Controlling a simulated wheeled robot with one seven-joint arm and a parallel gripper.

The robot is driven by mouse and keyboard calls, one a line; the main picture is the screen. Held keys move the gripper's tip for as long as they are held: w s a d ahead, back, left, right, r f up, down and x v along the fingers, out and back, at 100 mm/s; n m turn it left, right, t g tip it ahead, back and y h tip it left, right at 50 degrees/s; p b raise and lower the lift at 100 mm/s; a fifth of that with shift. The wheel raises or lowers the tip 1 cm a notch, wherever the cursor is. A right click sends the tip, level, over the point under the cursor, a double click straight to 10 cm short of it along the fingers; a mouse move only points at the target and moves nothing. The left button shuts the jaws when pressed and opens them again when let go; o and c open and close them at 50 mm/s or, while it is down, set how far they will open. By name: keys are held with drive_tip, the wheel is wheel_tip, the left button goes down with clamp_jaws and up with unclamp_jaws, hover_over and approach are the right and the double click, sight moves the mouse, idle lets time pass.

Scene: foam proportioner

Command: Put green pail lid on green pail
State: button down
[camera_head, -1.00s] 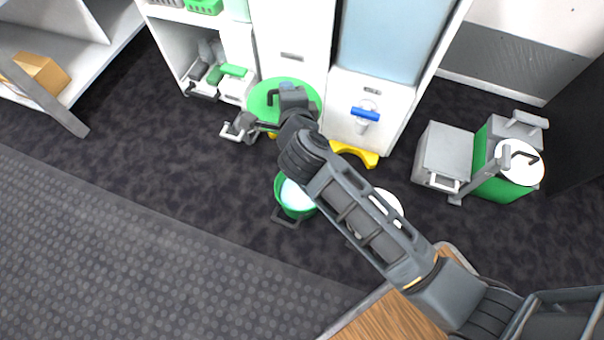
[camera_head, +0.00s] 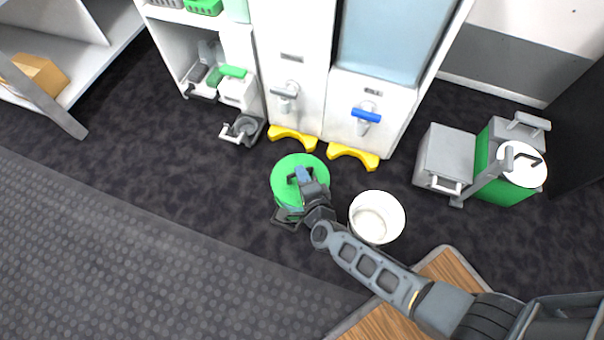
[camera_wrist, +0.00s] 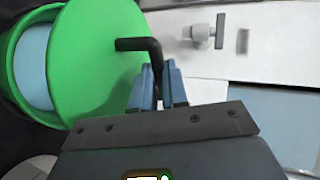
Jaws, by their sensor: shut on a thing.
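The green pail lid (camera_head: 290,164) is a flat disc with a dark bent handle, and it also shows in the wrist view (camera_wrist: 88,55). My gripper (camera_wrist: 158,80) is shut on the lid's handle (camera_wrist: 152,48); it also shows in the head view (camera_head: 302,177). The green pail (camera_wrist: 12,55) is at the left of the wrist view, with its pale blue inside showing beside the lid's edge. There the lid overlaps part of the opening and is off-centre. In the head view the lid and my arm hide most of the pail. I cannot tell whether they touch.
A white bucket (camera_head: 377,217) stands open just right of my gripper. Behind are a white dispenser cabinet with taps (camera_head: 365,115) and yellow floor pieces (camera_head: 355,156). A grey and green machine (camera_head: 505,160) is at the right. The floor at left is clear.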

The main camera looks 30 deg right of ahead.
drive_tip(key=shift+f+b, duration=2.55)
drive_tip(key=shift+f, duration=0.2)
drive_tip(key=shift+f+b, duration=0.45)
drive_tip(key=shift+f, duration=0.05)
drive_tip(key=c, duration=1.4)
unclamp_jaws()
drive_tip(key=shift+s, duration=0.1)
drive_tip(key=shift+p+v, duration=2.5)
drive_tip(key=shift+v, duration=2.95)
drive_tip(key=shift+r, duration=0.1)
